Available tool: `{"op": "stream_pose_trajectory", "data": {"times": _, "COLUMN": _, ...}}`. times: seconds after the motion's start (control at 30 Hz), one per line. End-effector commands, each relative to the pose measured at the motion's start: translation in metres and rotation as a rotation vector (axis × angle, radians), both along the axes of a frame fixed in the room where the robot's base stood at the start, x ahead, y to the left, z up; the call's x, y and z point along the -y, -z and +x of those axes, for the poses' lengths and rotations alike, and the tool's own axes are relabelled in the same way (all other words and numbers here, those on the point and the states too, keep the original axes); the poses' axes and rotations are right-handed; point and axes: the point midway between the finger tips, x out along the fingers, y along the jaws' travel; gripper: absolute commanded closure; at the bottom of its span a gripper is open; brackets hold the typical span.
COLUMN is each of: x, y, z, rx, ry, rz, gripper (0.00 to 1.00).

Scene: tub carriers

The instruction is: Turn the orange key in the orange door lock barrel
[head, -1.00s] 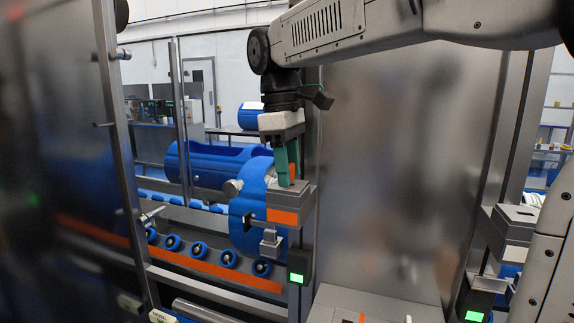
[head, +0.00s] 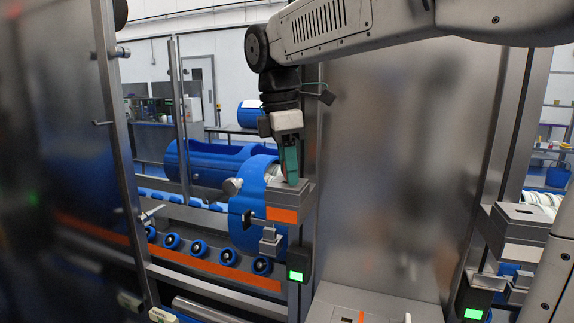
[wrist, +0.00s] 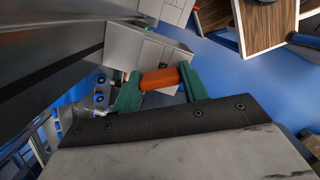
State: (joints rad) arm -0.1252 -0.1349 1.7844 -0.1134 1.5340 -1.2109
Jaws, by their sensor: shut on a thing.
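My gripper (head: 290,168) points down in the head view, its green fingertips at the top of a grey lock box with an orange plate (head: 283,215) on the door post. In the wrist view my gripper (wrist: 158,88) is shut on the orange key (wrist: 160,79), which spans the gap between the green fingers. The grey lock box (wrist: 138,52) lies just beyond the key there. The fingers hide the key in the head view. The key's lower end and the barrel opening are hidden, so I cannot tell how deep the key sits.
A green-lit unit (head: 297,276) hangs below the lock box. Another grey box (head: 508,228) with a green-lit unit (head: 473,313) stands at the right. A steel panel (head: 400,180) fills the space between. A blue tub (head: 210,163) and rollers lie behind the door frame.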

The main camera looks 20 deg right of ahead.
Motion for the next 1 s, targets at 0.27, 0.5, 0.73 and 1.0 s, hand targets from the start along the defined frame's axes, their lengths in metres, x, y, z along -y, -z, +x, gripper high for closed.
{"op": "stream_pose_trajectory", "data": {"times": 0.27, "x": -0.0001, "y": -0.0002, "z": -0.0001, "rx": 0.000, "ry": -0.216, "rz": 0.000, "gripper": 0.82}}
{"op": "stream_pose_trajectory", "data": {"times": 0.5, "x": -0.0002, "y": -0.0003, "z": -0.0001, "rx": 0.000, "ry": -0.232, "rz": 0.000, "gripper": 0.82}}
{"op": "stream_pose_trajectory", "data": {"times": 0.73, "x": -0.0001, "y": 0.0001, "z": -0.0004, "rx": 0.000, "ry": -0.502, "rz": 0.000, "gripper": 0.82}}
{"op": "stream_pose_trajectory", "data": {"times": 1.0, "x": -0.0002, "y": -0.0001, "z": -0.0002, "rx": 0.000, "ry": -0.598, "rz": 0.000, "gripper": 0.82}}
